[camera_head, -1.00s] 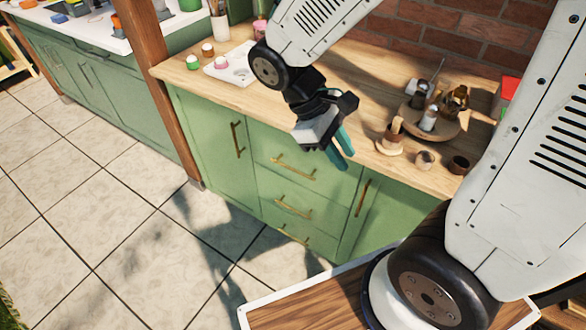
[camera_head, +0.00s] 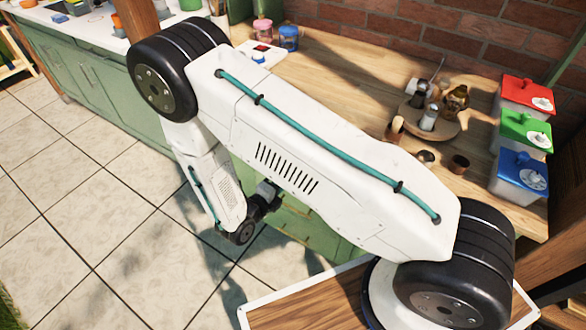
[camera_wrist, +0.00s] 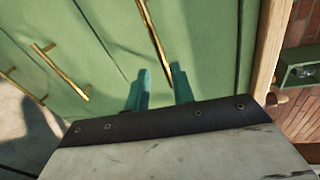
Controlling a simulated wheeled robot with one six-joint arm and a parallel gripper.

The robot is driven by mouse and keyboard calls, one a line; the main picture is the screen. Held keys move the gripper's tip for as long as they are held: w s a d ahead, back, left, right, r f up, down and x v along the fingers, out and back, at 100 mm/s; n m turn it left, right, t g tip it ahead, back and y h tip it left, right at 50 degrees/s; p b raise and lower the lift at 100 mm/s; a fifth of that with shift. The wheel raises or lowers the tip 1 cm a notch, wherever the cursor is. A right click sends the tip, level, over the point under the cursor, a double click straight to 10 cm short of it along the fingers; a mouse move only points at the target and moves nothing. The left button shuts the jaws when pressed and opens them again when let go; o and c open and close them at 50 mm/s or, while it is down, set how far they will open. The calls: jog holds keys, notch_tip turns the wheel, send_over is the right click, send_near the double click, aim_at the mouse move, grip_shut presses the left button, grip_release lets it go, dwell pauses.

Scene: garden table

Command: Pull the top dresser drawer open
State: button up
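The green top drawer (camera_wrist: 205,40) fills the middle of the wrist view, with its long brass handle (camera_wrist: 152,38) running up the picture. It looks shut. My gripper (camera_wrist: 160,82) shows two teal fingers spread apart with a gap between them. The near end of the handle appears in that gap; I cannot tell whether the fingers are around it or short of it. In the head view my arm covers the top drawer and the fingers.
Lower drawer handles (camera_wrist: 60,70) lie left in the wrist view. The wooden countertop (camera_head: 350,85) carries a round tray (camera_head: 408,120) of small items, and red, green and blue-lidded boxes (camera_head: 522,135) stand at its right end. The tiled floor (camera_head: 90,220) is clear.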

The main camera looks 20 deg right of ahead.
jog(key=shift+n, duration=0.9)
jog(key=x, duration=0.5)
jog(key=w+x, duration=0.1)
jog(key=x, duration=0.1)
jog(key=shift+w, duration=0.3)
grip_shut()
